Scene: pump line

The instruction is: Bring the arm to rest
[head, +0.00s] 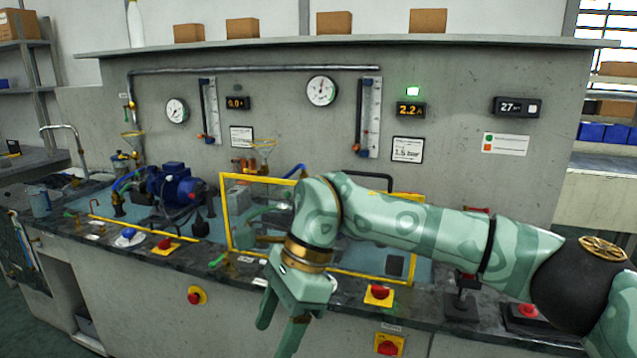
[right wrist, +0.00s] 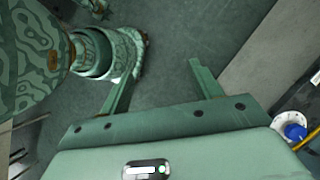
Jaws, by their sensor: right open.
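My right arm comes in from the right in the head view and reaches across the front of the pump line. My right gripper (head: 278,330) hangs down in front of the counter's front edge, with its fingers apart and nothing between them. In the right wrist view the two fingers of the right gripper (right wrist: 160,85) stand wide apart over the bare floor (right wrist: 170,40). My left gripper is not seen in the head view.
A yellow frame (head: 226,215) stands on the counter behind my arm. A blue pump (head: 175,185) is left of it. Red buttons (head: 379,292) sit along the front edge. A blue valve knob (head: 129,233) is at left; gauges (head: 321,90) hang on the back panel.

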